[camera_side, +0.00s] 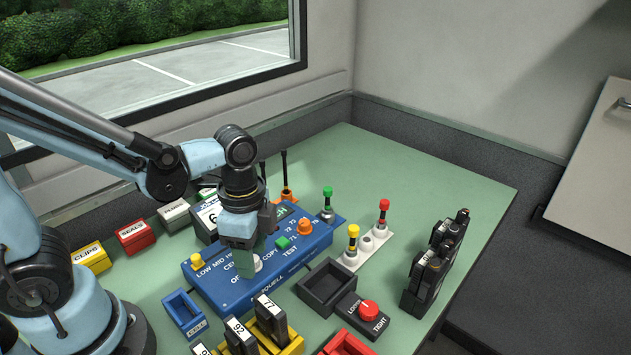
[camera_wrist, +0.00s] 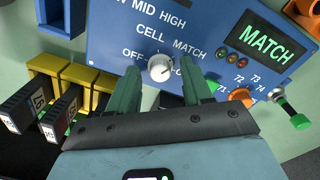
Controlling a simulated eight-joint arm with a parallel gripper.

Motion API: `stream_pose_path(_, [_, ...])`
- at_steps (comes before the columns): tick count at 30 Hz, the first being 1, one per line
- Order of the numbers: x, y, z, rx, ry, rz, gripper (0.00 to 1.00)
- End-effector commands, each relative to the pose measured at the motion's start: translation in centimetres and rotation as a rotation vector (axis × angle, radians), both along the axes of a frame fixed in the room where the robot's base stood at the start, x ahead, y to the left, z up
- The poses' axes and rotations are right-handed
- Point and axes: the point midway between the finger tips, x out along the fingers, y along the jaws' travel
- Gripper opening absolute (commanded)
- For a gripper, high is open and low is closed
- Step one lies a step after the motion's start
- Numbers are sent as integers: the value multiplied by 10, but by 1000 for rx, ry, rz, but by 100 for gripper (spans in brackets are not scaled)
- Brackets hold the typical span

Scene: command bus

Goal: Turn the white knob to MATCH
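The white knob (camera_wrist: 160,67) is on the front of a blue panel box (camera_wrist: 110,40). The labels OFF, CELL and MATCH sit around it, with another label partly hidden by a finger. The knob's pointer is too small to read surely. My gripper (camera_wrist: 160,72) is open, with one green finger on each side of the knob and gaps visible between them. A small screen (camera_wrist: 265,45) on the panel reads MATCH in green. In the side view my gripper (camera_side: 246,262) is down at the blue box (camera_side: 225,295), largely covering the knob (camera_side: 257,264).
An orange knob (camera_side: 305,226), a green button (camera_side: 282,242) and a yellow button (camera_side: 197,261) stand on the box. A black tray (camera_side: 327,287) is to its right. A yellow rack (camera_side: 292,345) with black modules stands in front. Black radios (camera_side: 430,275) stand farther right.

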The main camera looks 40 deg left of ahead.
Motion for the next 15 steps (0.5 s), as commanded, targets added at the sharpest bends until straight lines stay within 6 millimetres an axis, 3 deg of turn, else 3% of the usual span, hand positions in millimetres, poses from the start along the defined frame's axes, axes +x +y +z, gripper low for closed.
stream_pose_path(8, [0, 0, 2, -1, -1, 0, 50])
stream_pose_path(15, [1, 0, 20, -1, -1, 0, 50])
